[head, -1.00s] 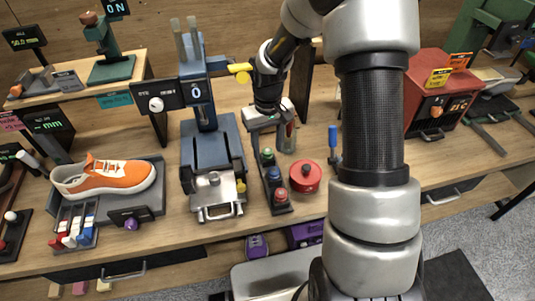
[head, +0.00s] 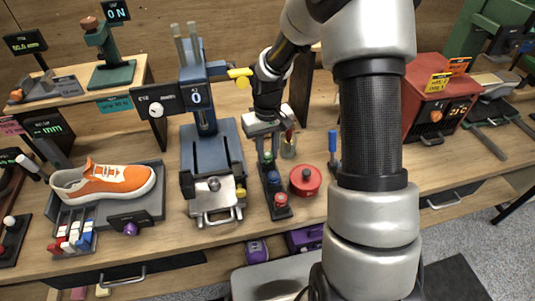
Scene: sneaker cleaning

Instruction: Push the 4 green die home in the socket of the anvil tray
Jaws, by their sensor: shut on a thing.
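The green die (head: 265,155) is at the back end of a narrow dark rack (head: 276,203). My gripper (head: 267,152) reaches down over that end, its fingers around the green die. It is shut on the die; whether the die still touches the rack I cannot tell. A blue die (head: 273,177) and a red-topped die (head: 281,200) stand in front of it in the rack. The silver tray (head: 224,203) with a front handle, apparently the anvil tray, sits at the front of the blue press, left of the rack. Its socket cannot be made out clearly.
The blue press (head: 204,150) has a display (head: 197,97) reading 0. A red round tin (head: 305,181) stands right of the rack, and a glass jar (head: 288,147) behind it. An orange sneaker (head: 105,180) lies at the left. A narrow strip of bare table separates press and rack.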

